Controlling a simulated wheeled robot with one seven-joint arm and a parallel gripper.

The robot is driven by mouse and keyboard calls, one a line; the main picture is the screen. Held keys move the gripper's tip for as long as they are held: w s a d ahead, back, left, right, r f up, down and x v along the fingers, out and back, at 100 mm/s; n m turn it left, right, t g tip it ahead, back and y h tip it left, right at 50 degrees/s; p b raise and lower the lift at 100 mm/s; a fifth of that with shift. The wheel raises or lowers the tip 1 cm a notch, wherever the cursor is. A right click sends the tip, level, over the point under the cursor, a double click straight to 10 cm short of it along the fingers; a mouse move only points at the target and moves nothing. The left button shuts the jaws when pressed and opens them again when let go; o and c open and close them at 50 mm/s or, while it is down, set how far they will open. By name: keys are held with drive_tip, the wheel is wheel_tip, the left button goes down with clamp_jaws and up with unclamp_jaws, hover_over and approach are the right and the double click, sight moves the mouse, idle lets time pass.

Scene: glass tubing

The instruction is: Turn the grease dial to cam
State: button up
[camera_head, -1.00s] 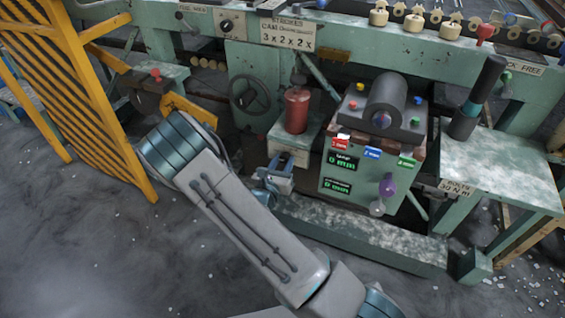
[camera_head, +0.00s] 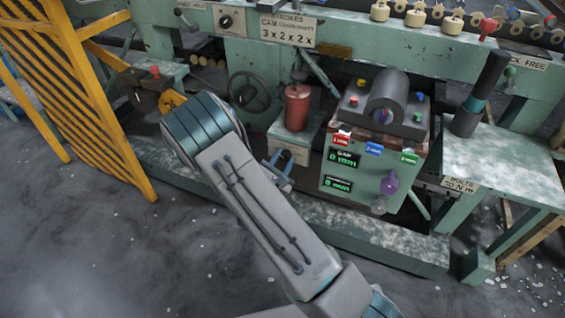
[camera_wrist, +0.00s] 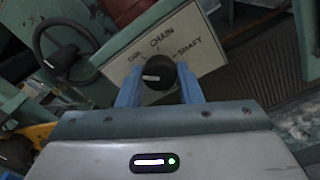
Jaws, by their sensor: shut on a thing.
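The grease dial (camera_wrist: 160,75) is a black round knob with a white mark, on a pale plate (camera_wrist: 197,48). The plate reads CHAIN at top, SHAFT at right and a partly blurred short word, likely CAM, at left. The white mark faces left in the wrist view, towards the side of that short word. My gripper (camera_wrist: 160,86) has its blue fingers on either side of the knob, shut on it. In the head view my gripper (camera_head: 279,168) is at the plate below the red canister, and the knob is too small to make out.
A red canister (camera_head: 297,107) stands above the dial plate. A dark handwheel (camera_head: 249,92) is to the left. A green box with displays (camera_head: 370,175) and a purple knob (camera_head: 389,182) stands close on the right. A yellow striped guard (camera_head: 75,90) is at far left.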

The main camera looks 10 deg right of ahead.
drive_tip(key=shift+a+m+b, duration=0.1)
drive_tip(key=shift+m+b, duration=0.95)
drive_tip(key=shift+m, duration=0.85)
drive_tip(key=o, duration=1)
drive_tip(key=p+v, duration=0.2)
drive_tip(key=v, duration=1.1)
drive_tip(key=shift+s+a, duration=0.25)
